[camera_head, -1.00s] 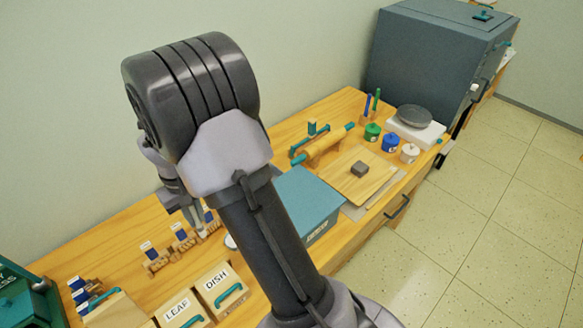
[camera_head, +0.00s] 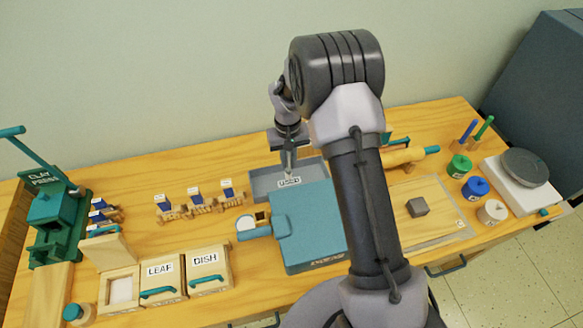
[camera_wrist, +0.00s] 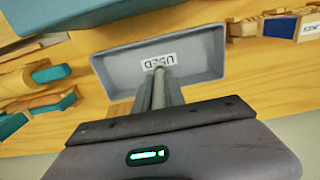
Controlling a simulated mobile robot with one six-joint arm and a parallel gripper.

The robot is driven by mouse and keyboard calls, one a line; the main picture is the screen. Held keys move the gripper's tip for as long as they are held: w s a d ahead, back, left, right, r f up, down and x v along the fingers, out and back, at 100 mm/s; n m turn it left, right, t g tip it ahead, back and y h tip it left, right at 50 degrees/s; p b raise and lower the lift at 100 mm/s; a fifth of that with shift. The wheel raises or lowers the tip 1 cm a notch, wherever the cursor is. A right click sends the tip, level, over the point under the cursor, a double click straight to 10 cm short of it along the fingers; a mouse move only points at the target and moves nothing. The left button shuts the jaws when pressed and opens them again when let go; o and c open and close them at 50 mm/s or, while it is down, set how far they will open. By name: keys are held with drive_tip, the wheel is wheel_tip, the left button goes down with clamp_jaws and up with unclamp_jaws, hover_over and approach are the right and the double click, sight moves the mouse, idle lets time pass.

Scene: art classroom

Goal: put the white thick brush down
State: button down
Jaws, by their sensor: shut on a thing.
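My gripper (camera_head: 289,172) points down over the grey tray (camera_head: 262,185) labelled USED, at the back of the wooden table. In the wrist view, its fingers (camera_wrist: 160,75) are shut on a thin pale thing, taken as the white thick brush (camera_wrist: 159,64). Only a small end of it shows between the fingertips; the rest is hidden by the fingers. The tray (camera_wrist: 205,45) looks empty where it shows, and its label is partly covered by the fingertips. I cannot tell whether the brush touches the tray floor.
A teal box (camera_head: 312,225) stands just in front of the tray. Wooden holders with blue-topped pieces (camera_head: 196,200) are to the left. LEAF (camera_head: 160,275) and DISH (camera_head: 208,265) boxes sit front left. A board with a grey block (camera_head: 417,207) and paint pots (camera_head: 475,187) are right.

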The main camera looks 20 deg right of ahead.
drive_tip(key=shift+d+f+b, duration=0.1)
drive_tip(key=shift+f+b, duration=0.2)
drive_tip(key=shift+f, duration=1.1)
drive_tip(key=c, duration=1.4)
unclamp_jaws()
wheel_tip(320, 180, up, 13)
drive_tip(key=p, duration=0.3)
drive_tip(key=shift+r, duration=0.2)
drive_tip(key=s+a+r+m+t+y, duration=0.1)
drive_tip(key=s+r+m+t, duration=0.1)
drive_tip(key=s+r, duration=0.75)
drive_tip(key=s+a+r+m+t, duration=0.1)
drive_tip(key=s+a+r+t, duration=0.1)
drive_tip(key=s+r, duration=0.8)
drive_tip(key=shift+m+t+y, duration=0.5)
drive_tip(key=shift+m+t, duration=0.2)
drive_tip(key=shift+t, duration=0.2)
drive_tip(key=s, duration=0.3)
drive_tip(key=s+r, duration=0.1)
drive_tip(key=s, duration=0.2)
drive_tip(key=s+a, duration=0.1)
drive_tip(key=s, duration=0.2)
drive_tip(key=shift+s+r, duration=0.25)
drive_tip(key=shift+s, duration=0.15)
